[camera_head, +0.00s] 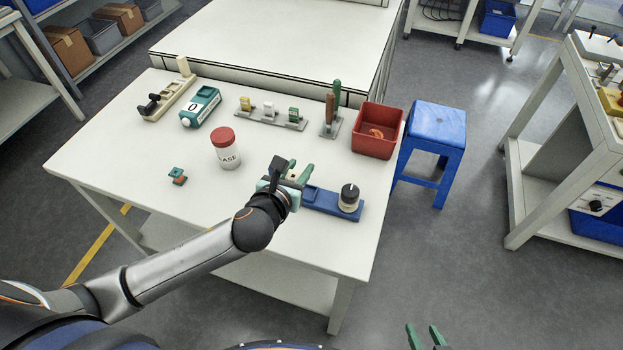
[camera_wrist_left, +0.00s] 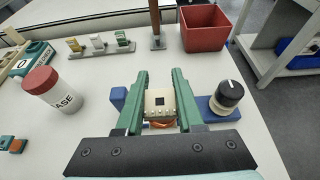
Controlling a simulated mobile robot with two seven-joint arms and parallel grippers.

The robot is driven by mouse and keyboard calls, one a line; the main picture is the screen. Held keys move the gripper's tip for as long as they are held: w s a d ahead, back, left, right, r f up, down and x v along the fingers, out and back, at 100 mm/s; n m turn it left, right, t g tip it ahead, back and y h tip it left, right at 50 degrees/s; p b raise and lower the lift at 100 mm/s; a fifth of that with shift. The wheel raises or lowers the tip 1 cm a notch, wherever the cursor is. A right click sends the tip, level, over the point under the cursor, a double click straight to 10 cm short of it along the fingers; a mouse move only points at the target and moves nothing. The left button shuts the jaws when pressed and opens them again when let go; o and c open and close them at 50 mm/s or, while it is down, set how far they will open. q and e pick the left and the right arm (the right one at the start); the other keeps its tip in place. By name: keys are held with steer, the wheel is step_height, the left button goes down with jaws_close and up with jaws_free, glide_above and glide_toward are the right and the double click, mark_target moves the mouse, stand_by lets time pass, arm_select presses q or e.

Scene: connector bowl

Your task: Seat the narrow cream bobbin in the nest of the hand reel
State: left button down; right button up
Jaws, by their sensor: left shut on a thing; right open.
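My left gripper (camera_head: 298,171) is shut on a cream bobbin (camera_wrist_left: 158,103) with a dark square hole and copper-coloured winding below. The blue base (camera_head: 335,205), which looks like the hand reel, runs under and to the right of this gripper. A black-capped cream knob (camera_head: 349,197) stands on its right end. The nest is hidden, so I cannot tell whether the bobbin touches it. My right gripper (camera_head: 426,337) is open and empty at the bottom edge.
A white jar with a red lid (camera_head: 226,150) and a small teal-and-brown block (camera_head: 177,175) stand left. The front left tabletop is clear.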

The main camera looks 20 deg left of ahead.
arm_select(q)
steer(key=w+f, duration=0.2)
steer(key=f, duration=0.1)
steer(key=w+d+f+b, duration=0.1)
steer(key=w+f, duration=0.2)
steer(key=shift+w+d+f+b, duration=0.15)
steer(key=shift+f+b, duration=0.5)
steer(key=shift+f, duration=0.95)
steer(key=shift+f, duration=0.2)
steer(key=c, duration=0.5)
jaws_free()
steer(key=shift+c, duration=0.2)
steer(key=shift+r, duration=0.3)
steer(key=p+v, duration=0.1)
steer(key=v, duration=1.1)
steer(key=shift+f, duration=0.15)
